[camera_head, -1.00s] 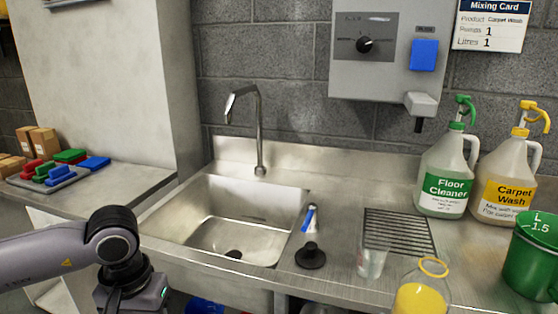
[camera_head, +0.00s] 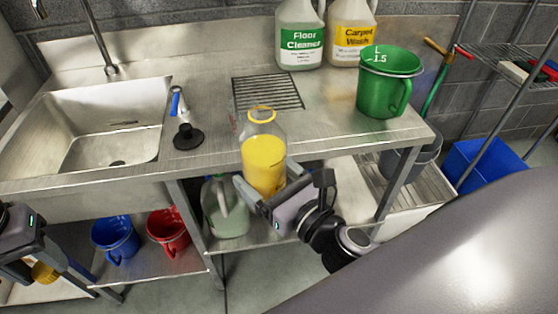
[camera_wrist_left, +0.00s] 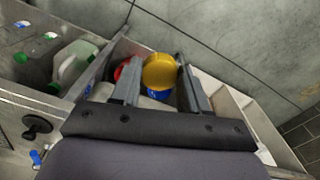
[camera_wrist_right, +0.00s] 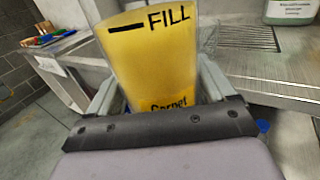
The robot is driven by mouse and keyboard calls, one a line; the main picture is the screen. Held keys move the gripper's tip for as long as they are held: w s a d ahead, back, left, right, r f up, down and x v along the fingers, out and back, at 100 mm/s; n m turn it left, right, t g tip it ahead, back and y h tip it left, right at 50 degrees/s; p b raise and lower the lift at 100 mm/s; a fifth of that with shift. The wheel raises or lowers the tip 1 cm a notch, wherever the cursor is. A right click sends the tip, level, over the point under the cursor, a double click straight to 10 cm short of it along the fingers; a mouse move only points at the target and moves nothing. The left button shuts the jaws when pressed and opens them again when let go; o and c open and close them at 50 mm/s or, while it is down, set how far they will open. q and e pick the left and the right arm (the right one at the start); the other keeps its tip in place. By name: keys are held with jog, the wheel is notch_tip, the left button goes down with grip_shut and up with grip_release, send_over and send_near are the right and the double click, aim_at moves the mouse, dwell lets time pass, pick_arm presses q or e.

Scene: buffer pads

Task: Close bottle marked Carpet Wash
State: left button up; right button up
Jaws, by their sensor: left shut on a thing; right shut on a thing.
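The bottle marked Carpet (camera_head: 263,165) is clear, filled with yellow liquid, with an open yellow-rimmed mouth. My right gripper (camera_head: 270,186) is shut on its body and holds it tilted slightly in front of the counter edge. In the right wrist view the bottle (camera_wrist_right: 150,55) shows a FILL line and part of the word Carpet between the fingers. My left gripper (camera_head: 62,268) is low at the left, shut on a yellow cap (camera_head: 45,272). The cap also shows between the fingertips in the left wrist view (camera_wrist_left: 160,72), well apart from the bottle.
The steel counter (camera_head: 215,135) carries a green jug (camera_head: 385,85), a drain grate (camera_head: 268,92), a black plug (camera_head: 187,137), and Floor Cleaner (camera_head: 300,35) and Carpet Wash (camera_head: 350,38) jugs. The sink (camera_head: 100,120) is at left. Blue (camera_head: 115,238) and red (camera_head: 168,232) jugs stand on the lower shelf.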

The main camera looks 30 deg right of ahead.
jog(key=s+a+n+g+y, duration=0.1)
jog(key=a+n+g+y, duration=0.2)
jog(key=a, duration=0.8)
jog(key=n+y, duration=0.2)
jog(key=y, duration=0.2)
jog(key=shift+s+r+n+g+y, duration=0.25)
jog(key=shift+r+n+g+y, duration=0.05)
jog(key=shift+r+g+y, duration=0.1)
jog(key=shift+a, duration=0.1)
pick_arm(q)
jog(key=w+d+r+m, duration=0.2)
jog(key=w+d+r, duration=0.2)
jog(key=d+r, duration=1)
jog(key=s+d+r+m, duration=0.2)
jog(key=s+d+r, duration=0.4)
jog(key=d+r, duration=0.5)
jog(key=shift+d+r, duration=0.25)
jog(key=shift+d, duration=0.6)
jog(key=shift+f, duration=0.15)
jog(key=shift+f, duration=1.9)
